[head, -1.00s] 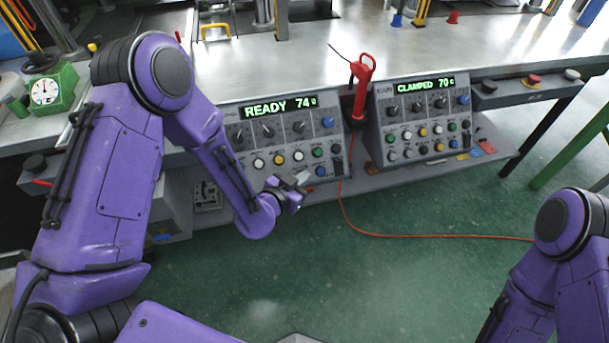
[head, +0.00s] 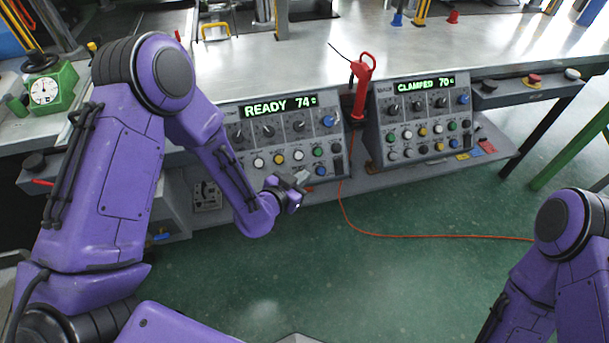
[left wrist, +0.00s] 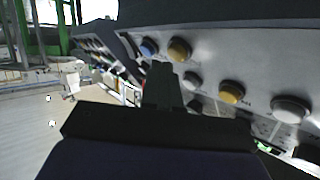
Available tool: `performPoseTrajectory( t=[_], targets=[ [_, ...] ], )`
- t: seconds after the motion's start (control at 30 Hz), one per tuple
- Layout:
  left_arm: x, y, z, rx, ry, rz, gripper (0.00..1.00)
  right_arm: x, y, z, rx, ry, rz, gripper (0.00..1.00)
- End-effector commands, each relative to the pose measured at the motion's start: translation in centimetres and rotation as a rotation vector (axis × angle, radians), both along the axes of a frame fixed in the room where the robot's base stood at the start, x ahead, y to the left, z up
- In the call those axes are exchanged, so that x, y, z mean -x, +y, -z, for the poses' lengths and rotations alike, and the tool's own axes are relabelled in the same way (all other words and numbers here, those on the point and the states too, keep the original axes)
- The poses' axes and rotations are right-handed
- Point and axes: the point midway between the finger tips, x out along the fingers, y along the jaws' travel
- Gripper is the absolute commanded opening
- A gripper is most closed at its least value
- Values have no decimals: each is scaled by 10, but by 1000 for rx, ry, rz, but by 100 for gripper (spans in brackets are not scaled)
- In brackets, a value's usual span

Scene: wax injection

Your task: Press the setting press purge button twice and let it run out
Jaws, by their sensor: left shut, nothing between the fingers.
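The left control panel (head: 285,130) has a lit display (head: 279,107) reading READY 74, with knobs above rows of coloured buttons. The right control panel (head: 425,120) has a display (head: 424,85) reading CLAMPED 70. The small labels are too blurred to tell which button is purge. My left gripper (head: 303,177) is shut and empty, in front of the lower right of the left panel. Contact cannot be told. My right gripper is out of view.
A red-handled tool (head: 361,88) stands between the panels, and an orange cable (head: 390,236) runs across the green floor. A green gauge box (head: 45,90) stands on the bench at the left. The floor before the panels is open.

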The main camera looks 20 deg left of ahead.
Motion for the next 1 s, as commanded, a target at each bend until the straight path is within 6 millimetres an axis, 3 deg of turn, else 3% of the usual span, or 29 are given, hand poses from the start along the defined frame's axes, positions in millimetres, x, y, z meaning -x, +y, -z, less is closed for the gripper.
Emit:
performPoseTrajectory(
  t=[1.0],
  targets=[
    [-6, 4, 7, -2, 0, 1, 0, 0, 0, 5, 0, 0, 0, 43]
  ],
)
